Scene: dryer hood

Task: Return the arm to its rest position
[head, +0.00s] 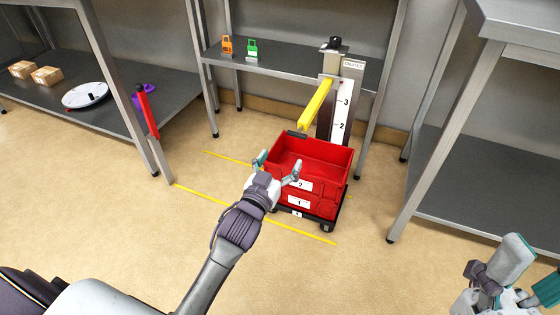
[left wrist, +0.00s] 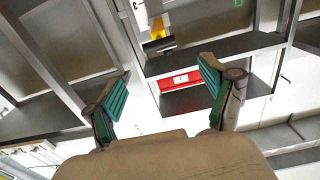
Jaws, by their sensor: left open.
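My left arm reaches out from the bottom of the head view. My left gripper (head: 278,167) is open, with its fingers apart and nothing between them. In the head view it overlaps the left front side of the red crate stack (head: 312,155); I cannot tell whether it touches. In the left wrist view both green-padded fingers of this gripper (left wrist: 163,88) are spread wide, with a red surface bearing a white label (left wrist: 181,80) beyond them. My right gripper (head: 513,275) is partly in view at the lower right corner; its opening is unclear.
The crates stand on a dark wheeled base (head: 327,226) among yellow floor lines (head: 260,216). A numbered post (head: 340,110) with a yellow bar (head: 316,104) stands behind. Steel shelving (head: 290,64) lines the back, with a bench (head: 130,125) left and another (head: 490,190) right. Front floor is clear.

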